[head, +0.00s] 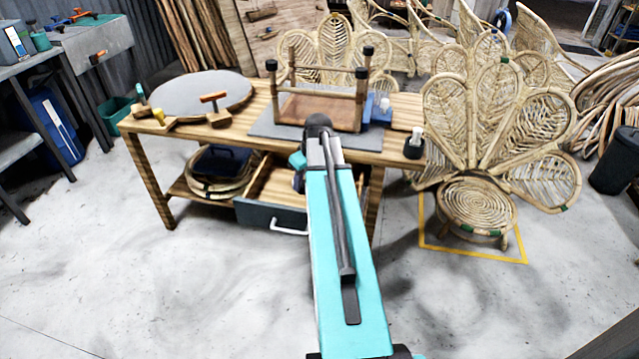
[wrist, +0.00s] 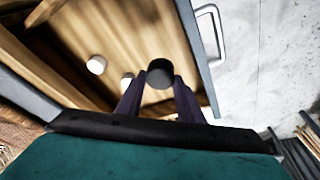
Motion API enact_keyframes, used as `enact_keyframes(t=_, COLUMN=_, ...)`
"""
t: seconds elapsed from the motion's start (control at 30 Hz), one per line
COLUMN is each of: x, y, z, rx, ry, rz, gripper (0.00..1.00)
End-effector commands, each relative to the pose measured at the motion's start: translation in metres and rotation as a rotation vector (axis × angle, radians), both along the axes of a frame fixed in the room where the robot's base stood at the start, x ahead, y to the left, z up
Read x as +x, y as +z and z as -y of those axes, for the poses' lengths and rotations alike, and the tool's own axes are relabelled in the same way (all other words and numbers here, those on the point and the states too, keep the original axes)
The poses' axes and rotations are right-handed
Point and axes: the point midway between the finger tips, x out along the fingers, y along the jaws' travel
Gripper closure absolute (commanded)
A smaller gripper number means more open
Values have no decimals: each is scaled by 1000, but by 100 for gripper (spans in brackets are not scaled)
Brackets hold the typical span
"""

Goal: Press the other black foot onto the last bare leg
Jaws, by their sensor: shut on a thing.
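A small stool (head: 318,108) stands upside down on the workbench, legs up. Black feet cap three legs: the front left (head: 271,65), front right (head: 361,72) and back right (head: 368,50). The back left leg (head: 292,55) shows no black cap. In the wrist view, my gripper (wrist: 160,86) is shut on a black foot (wrist: 160,70), held between the fingertips over the open drawer (wrist: 110,35).
The drawer (head: 272,217) stands open below the bench top (head: 258,100), with its handle toward me. Two small white pieces (wrist: 96,64) (wrist: 127,80) lie inside it. A round grey board (head: 200,93) is on the bench's left. A peacock chair (head: 480,205) stands at right.

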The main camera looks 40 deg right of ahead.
Motion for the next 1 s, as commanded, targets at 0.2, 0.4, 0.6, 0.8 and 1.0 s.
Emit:
enact_keyframes(t=0.2, x=33, y=30, z=-59, rx=-1, ry=18, rz=-6, gripper=87)
enact_keyframes(t=0.4, x=56, y=56, z=-114, rx=-3, ry=27, rz=-9, gripper=87)
enact_keyframes(t=0.6, x=73, y=82, z=-170, rx=-3, ry=36, rz=-11, gripper=87)
enact_keyframes(t=0.8, x=83, y=107, z=-227, rx=-4, ry=40, rz=-9, gripper=87)
enact_keyframes(t=1.0, x=88, y=132, z=-283, rx=-5, ry=43, rz=-5, gripper=87)
